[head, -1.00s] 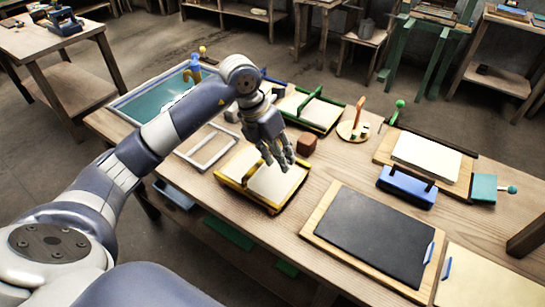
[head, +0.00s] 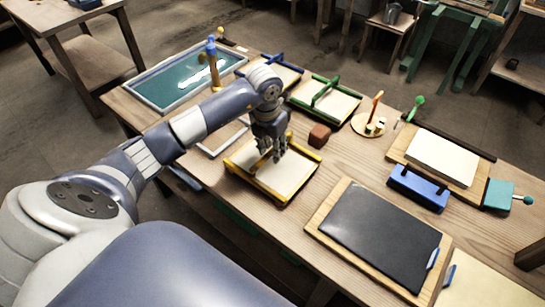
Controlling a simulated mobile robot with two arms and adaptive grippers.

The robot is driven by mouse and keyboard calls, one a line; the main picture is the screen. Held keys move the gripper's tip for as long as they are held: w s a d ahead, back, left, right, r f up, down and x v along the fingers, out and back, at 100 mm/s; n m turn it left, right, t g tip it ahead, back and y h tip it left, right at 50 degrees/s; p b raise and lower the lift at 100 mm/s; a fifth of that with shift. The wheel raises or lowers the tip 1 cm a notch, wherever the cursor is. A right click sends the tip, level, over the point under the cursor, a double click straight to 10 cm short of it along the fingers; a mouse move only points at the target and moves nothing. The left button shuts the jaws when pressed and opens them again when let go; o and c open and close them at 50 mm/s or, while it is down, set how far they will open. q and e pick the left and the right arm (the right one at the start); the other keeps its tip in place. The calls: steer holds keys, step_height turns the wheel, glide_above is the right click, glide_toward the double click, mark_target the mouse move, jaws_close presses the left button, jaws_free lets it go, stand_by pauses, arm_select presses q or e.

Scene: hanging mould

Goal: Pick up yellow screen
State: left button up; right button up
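The yellow screen (head: 292,174) is a pale panel in a yellow frame with a raised yellow bar across it. It lies flat on the wooden table, left of the middle in the head view. My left gripper (head: 270,156) points down over the screen, with its fingers at the raised bar. The fingers hide part of the bar. I cannot tell whether they are closed on it. My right gripper is not in view.
A green-framed screen (head: 340,103) and a brown block (head: 319,136) stand close behind. An empty white frame (head: 214,148) lies to the left. A black slab on a board (head: 378,235) lies to the right. A blue-handled piece (head: 418,188) stands further right.

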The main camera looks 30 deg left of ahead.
arm_select(q)
steer(key=shift+w+f, duration=0.15)
steer(key=shift+f, duration=0.65)
jaws_close()
